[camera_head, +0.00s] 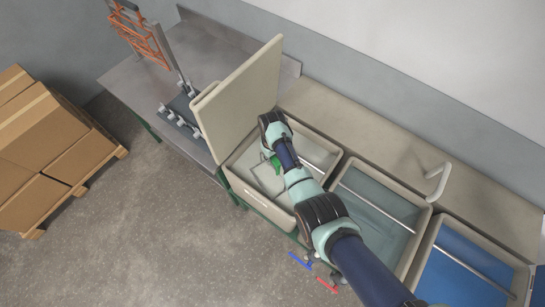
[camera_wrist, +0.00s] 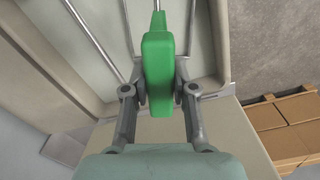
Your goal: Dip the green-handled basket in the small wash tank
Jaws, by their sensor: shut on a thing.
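The green handle (camera_head: 277,162) of the basket is over the leftmost tank (camera_head: 236,181), whose lid is raised. My gripper (camera_wrist: 160,84) is shut on this handle, with a finger on each side of it, in the wrist view. In the head view my arm reaches over the tanks from the lower right, and the gripper's fingers are small and partly hidden. The basket's body is hard to make out; thin metal rods show beyond the handle in the wrist view. I cannot tell how deep the basket hangs.
The raised lid (camera_head: 241,98) stands at the tank's back left. A middle tank (camera_head: 362,222) and a blue-filled tank (camera_head: 460,275) lie to the right. A blue handle (camera_head: 299,261) and a red handle (camera_head: 326,285) are in front. An orange rack (camera_head: 143,38) stands far left.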

